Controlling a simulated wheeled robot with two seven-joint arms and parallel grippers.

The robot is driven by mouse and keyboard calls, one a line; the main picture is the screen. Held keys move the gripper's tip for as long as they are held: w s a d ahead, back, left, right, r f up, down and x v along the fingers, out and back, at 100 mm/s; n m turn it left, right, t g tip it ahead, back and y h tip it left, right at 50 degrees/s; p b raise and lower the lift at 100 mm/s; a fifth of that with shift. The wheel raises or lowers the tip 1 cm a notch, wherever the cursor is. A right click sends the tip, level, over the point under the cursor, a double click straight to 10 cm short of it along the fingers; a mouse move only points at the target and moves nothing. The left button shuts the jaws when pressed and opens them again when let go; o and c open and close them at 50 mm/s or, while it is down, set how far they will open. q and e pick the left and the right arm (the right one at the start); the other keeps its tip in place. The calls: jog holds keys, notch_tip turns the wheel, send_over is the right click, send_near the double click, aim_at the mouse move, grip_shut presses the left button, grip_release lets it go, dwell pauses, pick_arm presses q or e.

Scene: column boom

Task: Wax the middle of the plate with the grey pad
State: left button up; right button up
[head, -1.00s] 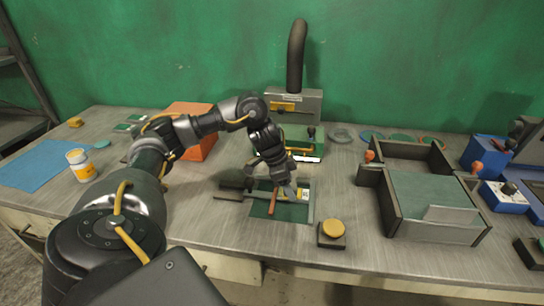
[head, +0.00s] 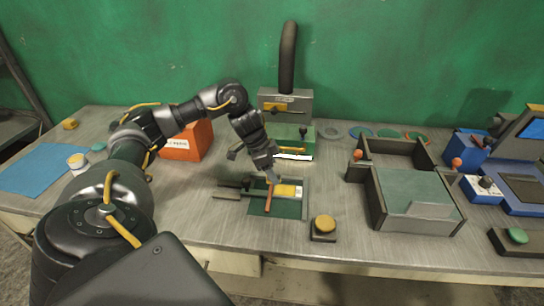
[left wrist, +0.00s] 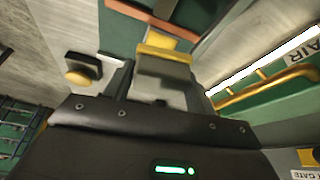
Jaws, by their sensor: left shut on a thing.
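My left gripper (head: 270,172) is shut on a small grey pad (left wrist: 163,70), which shows between the fingers in the left wrist view. It holds the pad over the far part of the dark green plate (head: 288,211). The plate lies in a low metal frame on the bench, and an orange bar (head: 268,198) lies across its left part. A yellow piece with a white end (head: 287,191) is at its far side. I cannot tell whether the pad touches anything. The pad's underside is hidden. My right gripper is not in view.
A yellow button (head: 324,224) on a dark base stands right of the plate. A dark-walled tray (head: 379,205) is farther right. A green machine with a grey hose (head: 288,60) stands behind. An orange box (head: 183,145) stands back left.

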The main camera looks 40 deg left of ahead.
pick_arm(q)
jog(key=shift+r+p, duration=1.05)
jog(key=shift+r, duration=0.2)
jog(key=shift+f, duration=0.1)
